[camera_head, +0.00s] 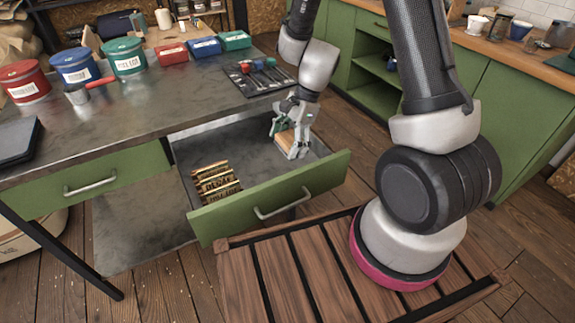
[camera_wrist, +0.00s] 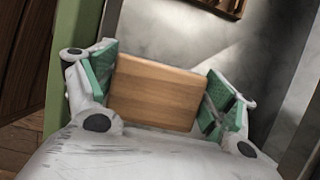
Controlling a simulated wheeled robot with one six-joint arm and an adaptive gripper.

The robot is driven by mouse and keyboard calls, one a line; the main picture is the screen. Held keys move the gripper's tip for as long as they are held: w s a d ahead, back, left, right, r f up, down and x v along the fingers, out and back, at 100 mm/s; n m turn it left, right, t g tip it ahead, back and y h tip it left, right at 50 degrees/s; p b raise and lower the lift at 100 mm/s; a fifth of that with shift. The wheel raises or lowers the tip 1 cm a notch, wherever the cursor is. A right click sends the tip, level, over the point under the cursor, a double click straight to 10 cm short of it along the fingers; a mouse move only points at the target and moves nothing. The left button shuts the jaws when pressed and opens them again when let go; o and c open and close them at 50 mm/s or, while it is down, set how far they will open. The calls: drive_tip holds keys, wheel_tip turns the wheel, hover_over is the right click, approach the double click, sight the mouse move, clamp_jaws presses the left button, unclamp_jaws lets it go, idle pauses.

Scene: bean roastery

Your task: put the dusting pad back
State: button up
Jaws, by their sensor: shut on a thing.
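The dusting pad (camera_wrist: 155,92) shows its flat wooden face in the wrist view, between the green finger pads of my gripper (camera_wrist: 158,98). My gripper (camera_head: 290,132) is shut on it. In the head view the pad (camera_head: 286,139) is a small tan block, partly hidden by the fingers. My gripper is inside the open green drawer (camera_head: 270,203), at its right side. I cannot tell whether the pad touches the drawer floor.
Several packets (camera_head: 215,181) lie at the drawer's left. The metal table (camera_head: 130,104) above holds coloured tubs (camera_head: 123,57), boxes, a scoop (camera_head: 78,93) and a dark mat (camera_head: 258,76) with tools. The drawer's middle is clear.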

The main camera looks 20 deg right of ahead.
wheel_tip(320, 180, down, 10)
idle(0.5)
drive_tip(key=shift+f, duration=0.15)
drive_tip(key=o, duration=0.9)
drive_tip(key=shift+o, duration=0.2)
drive_tip(key=s+d+r+n+t, duration=0.15)
drive_tip(key=d+r, duration=0.25)
drive_tip(key=r, duration=0.7)
drive_tip(key=d+r+n, duration=0.3)
drive_tip(key=r, duration=0.9)
drive_tip(key=s+d+r+n+t+h, duration=0.2)
drive_tip(key=s+d+r+n, duration=0.2)
drive_tip(key=s+r, duration=0.4)
drive_tip(key=s+d+r+n+t+h, duration=0.1)
drive_tip(key=s+d+r+n+h, duration=0.1)
drive_tip(key=s+d+r+n, duration=0.3)
drive_tip(key=s+r+n, duration=0.2)
drive_tip(key=s, duration=0.1)
drive_tip(key=shift+s+r+t, duration=0.15)
drive_tip(key=shift+r+t, duration=0.2)
